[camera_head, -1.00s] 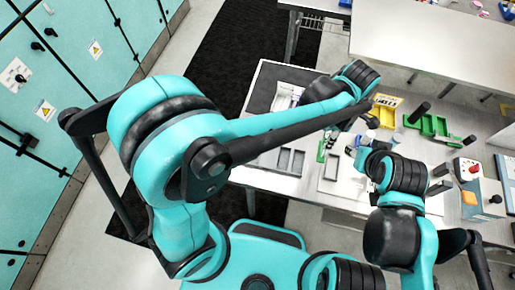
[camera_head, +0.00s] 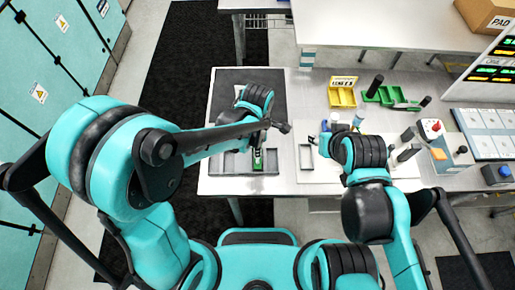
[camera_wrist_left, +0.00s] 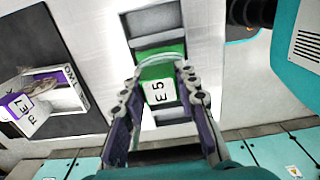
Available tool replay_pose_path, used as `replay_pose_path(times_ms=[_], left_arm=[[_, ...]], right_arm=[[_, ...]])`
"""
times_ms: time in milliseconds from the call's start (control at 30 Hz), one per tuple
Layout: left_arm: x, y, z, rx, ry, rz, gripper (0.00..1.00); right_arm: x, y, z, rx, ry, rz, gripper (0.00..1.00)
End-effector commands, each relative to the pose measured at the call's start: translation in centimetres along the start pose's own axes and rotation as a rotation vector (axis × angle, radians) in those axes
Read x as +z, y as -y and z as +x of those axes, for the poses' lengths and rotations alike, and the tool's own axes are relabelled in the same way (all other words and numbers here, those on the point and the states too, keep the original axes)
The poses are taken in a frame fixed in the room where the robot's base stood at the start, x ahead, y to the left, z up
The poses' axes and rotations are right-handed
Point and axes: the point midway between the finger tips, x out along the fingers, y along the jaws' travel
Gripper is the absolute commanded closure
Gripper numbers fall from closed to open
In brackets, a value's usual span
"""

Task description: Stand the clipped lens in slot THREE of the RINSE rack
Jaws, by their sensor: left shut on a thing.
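My left gripper (camera_wrist_left: 162,76) is shut on a green clip (camera_wrist_left: 165,64) with a white label reading "E 5". A clear curved edge, seemingly the lens, shows between the fingers. The clip is at a middle compartment of a grey rack (camera_wrist_left: 152,20); I cannot tell whether it rests on the bottom. In the head view the green clip (camera_head: 258,160) stands out against the grey rack (camera_head: 235,165) at the table's front left. No slot number or RINSE label is readable there. My right gripper (camera_head: 316,139) is small and partly hidden by its wrist, near a small grey frame.
In the left wrist view a purple piece marked "E7" (camera_wrist_left: 17,106) lies by a white holder marked "TWO" (camera_wrist_left: 75,90) on a dark mat (camera_wrist_left: 35,50). A yellow bin (camera_head: 342,97), a green tray (camera_head: 384,96) and a button box (camera_head: 431,130) stand to the right.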

Motion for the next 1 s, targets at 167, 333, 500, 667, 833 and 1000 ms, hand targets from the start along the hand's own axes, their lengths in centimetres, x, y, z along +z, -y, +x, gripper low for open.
replay_pose_path(times_ms=[167, 333, 500, 667, 833, 1000], left_arm=[[0.0, 0.0, 2.0, 0.000, 0.000, 0.000, 1.00], [0.0, 0.0, 2.0, 0.000, 0.000, 0.000, 1.00], [0.0, 0.0, 2.3, 0.000, 0.000, 0.000, 1.00], [0.1, 0.0, 2.2, 0.000, 0.000, 0.000, 0.50], [0.1, 0.0, 2.2, 0.000, 0.000, -0.001, 0.50], [0.1, 0.0, 1.8, 0.000, 0.000, -0.001, 0.50]], right_arm=[[0.3, 0.0, 0.4, 0.000, 0.000, 0.000, 0.60], [0.3, 0.0, 0.4, 0.000, 0.000, 0.000, 0.60], [0.5, 0.0, 0.7, 0.000, 0.000, 0.000, 0.60], [0.5, 0.0, 0.6, 0.000, 0.000, 0.000, 0.60], [0.4, 0.0, 0.6, 0.000, 0.000, 0.000, 0.60], [0.2, 0.0, 0.3, 0.000, 0.000, 0.000, 0.60]])
